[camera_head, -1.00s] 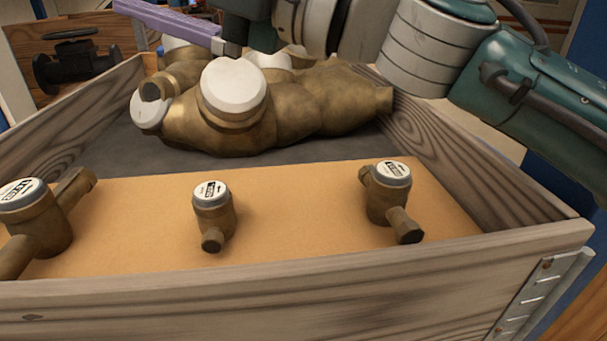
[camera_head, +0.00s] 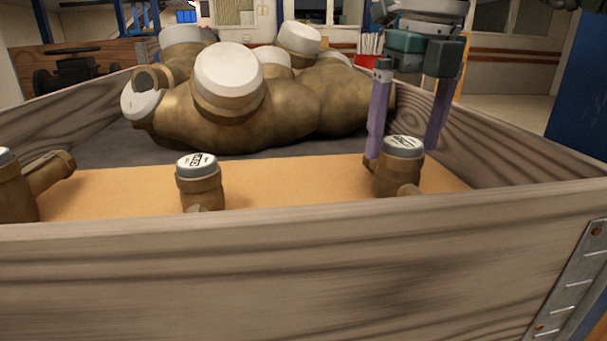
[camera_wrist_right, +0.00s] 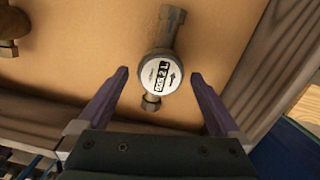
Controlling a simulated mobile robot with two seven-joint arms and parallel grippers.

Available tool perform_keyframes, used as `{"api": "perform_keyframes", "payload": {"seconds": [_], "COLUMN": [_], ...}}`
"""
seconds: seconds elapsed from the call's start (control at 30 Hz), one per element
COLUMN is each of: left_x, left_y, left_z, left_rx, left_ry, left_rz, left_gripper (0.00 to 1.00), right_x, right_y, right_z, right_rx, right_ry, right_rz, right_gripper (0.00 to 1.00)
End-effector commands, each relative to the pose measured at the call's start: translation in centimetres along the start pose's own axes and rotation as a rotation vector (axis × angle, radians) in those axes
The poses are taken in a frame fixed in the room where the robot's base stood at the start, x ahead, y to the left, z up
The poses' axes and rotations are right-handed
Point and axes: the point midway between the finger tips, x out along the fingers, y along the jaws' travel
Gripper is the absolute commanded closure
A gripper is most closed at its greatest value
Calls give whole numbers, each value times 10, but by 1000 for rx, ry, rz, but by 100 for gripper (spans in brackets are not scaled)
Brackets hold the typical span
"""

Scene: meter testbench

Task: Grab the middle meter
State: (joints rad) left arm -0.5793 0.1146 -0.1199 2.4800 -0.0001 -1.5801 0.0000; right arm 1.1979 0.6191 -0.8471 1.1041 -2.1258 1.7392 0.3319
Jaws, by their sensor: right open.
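Three brass meters with white dial caps stand in a row on a tan board (camera_head: 300,192) in the wooden crate. The middle meter (camera_head: 199,182) is in the centre-left of the head view. It is also partly visible at the left edge of the wrist view (camera_wrist_right: 10,25). The right meter (camera_head: 400,172) is at the right. My right gripper (camera_head: 403,150) points down at the right meter with its purple fingers open. In the wrist view the right meter's dial (camera_wrist_right: 161,75) sits between the fingertips, with a gap on both sides. The left meter (camera_head: 18,190) is cut off by the picture edge.
The crate's front wall (camera_head: 300,265) hides the meters' lower parts. The right wall (camera_head: 510,150) is close to my right gripper. A pile of large brass meters with white caps (camera_head: 290,110) fills the back. The board between middle and right meters is clear.

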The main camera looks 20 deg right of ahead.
Motion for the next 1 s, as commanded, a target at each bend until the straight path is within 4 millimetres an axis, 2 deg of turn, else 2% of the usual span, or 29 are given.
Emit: {"api": "perform_keyframes", "payload": {"seconds": [0.4, 0.67, 1.0], "left_x": [0, 0, 0], "left_y": [0, -2, -2], "left_z": [1, 1, 1], "left_rx": [2, 8, 9], "left_ry": [-1, -2, -2], "left_rz": [-1, -6, -6], "left_gripper": [100, 100, 100], "right_x": [53, 56, 56], "right_y": [-1, 0, -1], "right_z": [0, 1, 1], "right_rx": [-1, -2, -2], "right_ry": [0, -2, -2], "right_rz": [3, 3, 3], "right_gripper": [0, 0, 37]}}
